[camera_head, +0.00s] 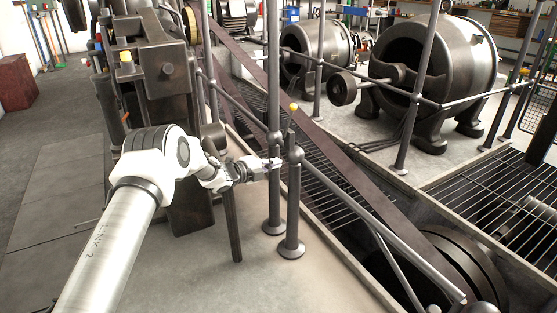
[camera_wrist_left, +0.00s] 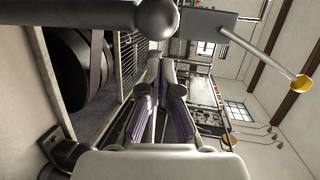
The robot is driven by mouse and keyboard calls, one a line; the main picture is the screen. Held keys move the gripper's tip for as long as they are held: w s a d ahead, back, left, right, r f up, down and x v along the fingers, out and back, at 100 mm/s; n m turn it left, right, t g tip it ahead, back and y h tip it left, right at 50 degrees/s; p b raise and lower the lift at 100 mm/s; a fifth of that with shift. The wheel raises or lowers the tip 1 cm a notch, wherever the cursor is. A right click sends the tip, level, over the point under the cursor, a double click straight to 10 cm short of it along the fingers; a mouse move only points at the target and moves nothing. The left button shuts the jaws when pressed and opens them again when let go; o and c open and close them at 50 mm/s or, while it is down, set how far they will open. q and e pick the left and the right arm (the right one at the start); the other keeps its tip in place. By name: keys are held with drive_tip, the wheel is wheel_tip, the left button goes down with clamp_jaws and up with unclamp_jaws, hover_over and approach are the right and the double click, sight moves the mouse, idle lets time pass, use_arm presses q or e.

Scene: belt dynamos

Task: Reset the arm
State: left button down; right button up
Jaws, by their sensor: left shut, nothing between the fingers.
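My left arm comes in from the lower left of the head view and reaches toward the middle. My left gripper (camera_head: 271,164) is at its end, shut and empty, beside the upright posts of the metal railing (camera_head: 273,110). Whether it touches a post I cannot tell. In the left wrist view the gripper fingers (camera_wrist_left: 158,85) lie together, pointing away from the camera, with a rounded railing knob (camera_wrist_left: 157,18) close above them. My right gripper is in neither view.
A dark machine with levers (camera_head: 165,70) stands just behind my left arm. Large dynamos (camera_head: 440,60) stand beyond the railing. A long belt (camera_head: 335,165) runs down to a wheel (camera_head: 455,265) in the pit. Bare floor (camera_head: 200,275) lies before the railing.

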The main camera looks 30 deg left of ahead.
use_arm(q)
drive_tip(key=v, duration=0.2)
drive_tip(key=p+v, duration=0.1)
drive_tip(key=a+v, duration=0.1)
drive_tip(key=v, duration=0.1)
drive_tip(key=shift+s+a+f+p, duration=0.15)
drive_tip(key=shift+a+f+p, duration=0.05)
drive_tip(key=shift+f+p, duration=0.1)
